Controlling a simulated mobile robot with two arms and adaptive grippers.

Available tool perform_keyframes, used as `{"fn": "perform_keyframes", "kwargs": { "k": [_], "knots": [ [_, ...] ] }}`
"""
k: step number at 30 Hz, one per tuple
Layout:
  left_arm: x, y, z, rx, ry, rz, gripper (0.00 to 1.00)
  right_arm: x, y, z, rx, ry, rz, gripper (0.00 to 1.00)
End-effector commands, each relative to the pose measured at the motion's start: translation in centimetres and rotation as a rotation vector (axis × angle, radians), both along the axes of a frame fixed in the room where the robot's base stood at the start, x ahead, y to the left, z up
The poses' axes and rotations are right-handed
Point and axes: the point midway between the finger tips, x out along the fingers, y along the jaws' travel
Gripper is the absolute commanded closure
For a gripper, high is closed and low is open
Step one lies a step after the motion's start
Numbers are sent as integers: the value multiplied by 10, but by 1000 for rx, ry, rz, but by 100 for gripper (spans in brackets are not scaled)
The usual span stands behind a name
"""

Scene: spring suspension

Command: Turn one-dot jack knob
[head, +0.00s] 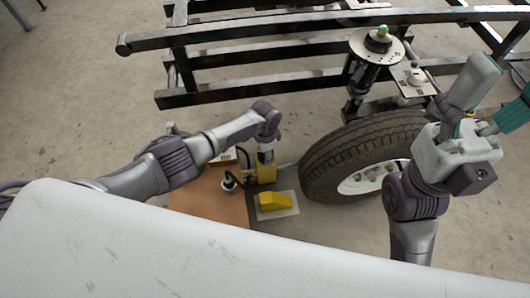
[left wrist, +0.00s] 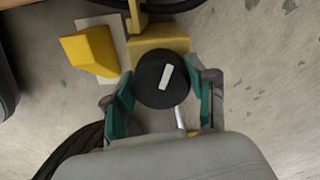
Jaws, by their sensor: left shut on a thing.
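A round black knob (left wrist: 152,91) with a white bar mark on its face sits between the teal fingers of my left gripper (left wrist: 161,82) in the left wrist view. The fingers are shut on its two sides. A yellow jack (left wrist: 158,46) is just beyond the knob; it also shows in the head view (head: 263,174), below my left wrist, where the held knob cannot be made out. I cannot see a dot mark on the jack. My right gripper (head: 503,88) is open and empty, raised at the right, in front of the tyre and frame.
A yellow block (head: 274,201) lies on a pale plate beside the jack. A brown board (head: 205,203) lies to the left with a small dark round item (head: 229,181) on it. A tyre (head: 345,150) stands to the right. A black metal frame (head: 250,32) spans the back.

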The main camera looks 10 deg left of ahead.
Motion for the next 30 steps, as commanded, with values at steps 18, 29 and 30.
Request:
{"fn": "perform_keyframes", "kwargs": {
  "k": [18,29,30],
  "knots": [
    [0,-1,0,-1,-1,-43,40,0,0,-2,0,5,1,30],
    [0,0,0,-1,-1,-40,18,0,0,-1,1,4,0,30],
    [0,0,0,-1,-1,-40,18,0,0,0,-2,0,0,30]
  ]
}}
